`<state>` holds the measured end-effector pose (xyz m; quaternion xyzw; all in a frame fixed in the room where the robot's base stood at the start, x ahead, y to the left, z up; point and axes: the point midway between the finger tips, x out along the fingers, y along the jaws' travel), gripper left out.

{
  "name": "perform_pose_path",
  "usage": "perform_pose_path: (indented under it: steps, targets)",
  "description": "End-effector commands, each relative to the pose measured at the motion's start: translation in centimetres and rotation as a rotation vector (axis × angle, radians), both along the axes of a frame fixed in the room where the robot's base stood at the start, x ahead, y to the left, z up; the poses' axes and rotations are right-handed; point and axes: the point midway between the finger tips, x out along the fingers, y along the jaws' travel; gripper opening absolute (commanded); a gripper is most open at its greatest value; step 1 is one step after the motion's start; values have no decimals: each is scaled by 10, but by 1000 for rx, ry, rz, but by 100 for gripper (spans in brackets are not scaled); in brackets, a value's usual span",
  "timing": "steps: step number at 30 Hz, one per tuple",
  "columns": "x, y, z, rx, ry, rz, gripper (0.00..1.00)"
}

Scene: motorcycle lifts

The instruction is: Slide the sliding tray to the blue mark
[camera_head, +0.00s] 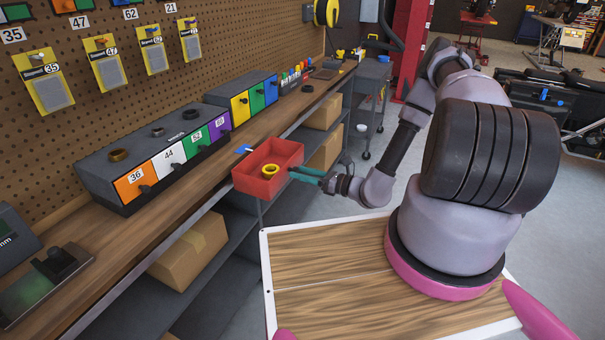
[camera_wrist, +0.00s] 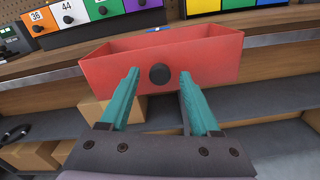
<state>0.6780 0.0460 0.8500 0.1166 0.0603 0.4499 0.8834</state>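The sliding tray (camera_head: 252,184) is a red open box at the bench's front edge, sticking out past it. A yellow ring (camera_head: 270,170) lies inside. The blue mark (camera_head: 243,149) is on the bench top, just beyond the tray's back left corner. In the wrist view, the red tray (camera_wrist: 205,70) shows its front face with a round black knob (camera_wrist: 159,75). My gripper (camera_head: 293,174) has teal fingers pointed at that face. In the wrist view my gripper (camera_wrist: 158,72) is open, one finger on each side of the knob, with gaps between. Whether the tips touch the tray, I cannot tell.
The wooden bench (camera_head: 175,203) runs along a pegboard wall. A drawer unit with coloured fronts (camera_head: 120,172) and another one (camera_head: 225,100) stand behind the tray. Cardboard boxes (camera_head: 190,250) sit on shelves below. A grey cart (camera_head: 372,80) stands past the bench.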

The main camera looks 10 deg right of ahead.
Motion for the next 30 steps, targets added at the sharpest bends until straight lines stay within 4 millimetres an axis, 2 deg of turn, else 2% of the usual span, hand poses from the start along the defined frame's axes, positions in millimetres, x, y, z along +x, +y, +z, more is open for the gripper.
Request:
perform_pose_path:
  steps: [11, 14, 24, 30]
  targets:
    - [-2, -5, 0, 1, 0, -1, 64]
    - [-10, -15, 0, 0, 0, -2, 64]
    - [-49, -69, 0, 0, 0, -3, 64]
    - [-61, -85, 0, 0, -1, 0, 64]
